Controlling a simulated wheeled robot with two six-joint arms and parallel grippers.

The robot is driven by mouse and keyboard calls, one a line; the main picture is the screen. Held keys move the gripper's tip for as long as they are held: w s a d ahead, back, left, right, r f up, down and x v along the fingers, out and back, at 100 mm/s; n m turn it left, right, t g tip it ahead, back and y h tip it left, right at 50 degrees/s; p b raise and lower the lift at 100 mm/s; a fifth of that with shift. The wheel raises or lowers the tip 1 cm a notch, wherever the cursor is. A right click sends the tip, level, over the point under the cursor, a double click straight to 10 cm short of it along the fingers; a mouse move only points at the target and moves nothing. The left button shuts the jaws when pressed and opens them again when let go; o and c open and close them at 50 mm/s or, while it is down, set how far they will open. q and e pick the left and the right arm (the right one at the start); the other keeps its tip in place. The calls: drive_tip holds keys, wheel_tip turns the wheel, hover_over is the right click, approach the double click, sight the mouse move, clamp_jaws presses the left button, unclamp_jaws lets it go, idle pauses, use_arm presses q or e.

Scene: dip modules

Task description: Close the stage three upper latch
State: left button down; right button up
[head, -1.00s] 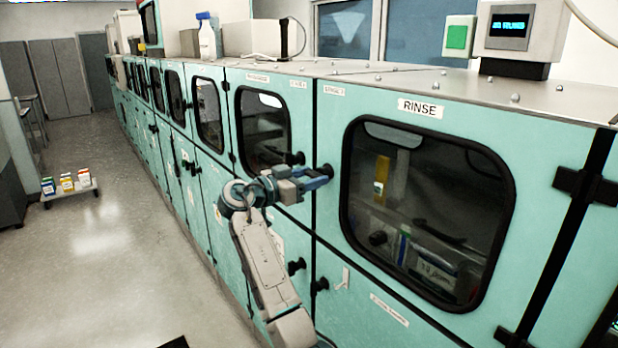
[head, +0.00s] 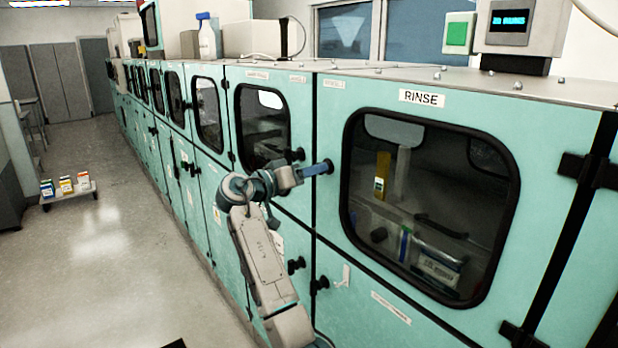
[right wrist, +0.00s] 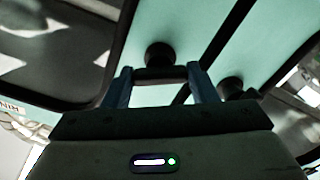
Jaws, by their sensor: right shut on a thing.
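The black upper latch knob (head: 328,167) sits at the left edge of the teal door labelled RINSE; it also shows in the right wrist view (right wrist: 160,55). My right gripper (head: 318,169) reaches it from the left. Its two blue fingers show in the right wrist view (right wrist: 159,86), one on each side of the knob, shut on it. The fingers partly cover the knob in the head view. The RINSE door (head: 365,92) looks flush with its neighbours. My left gripper is not in view.
A second black knob (head: 298,154) is close by on the neighbouring door, left of the gripper. Lower knobs (head: 319,284) are below. A low cart (head: 70,196) with several small boxes stands on the floor at left.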

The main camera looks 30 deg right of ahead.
drive_tip(key=shift+r+n+p, duration=0.2)
drive_tip(key=shift+n+p, duration=1.55)
drive_tip(key=shift+n, duration=4.25)
drive_tip(key=o, duration=1)
drive_tip(key=shift+f, duration=0.1)
drive_tip(key=shift+a+f, duration=0.1)
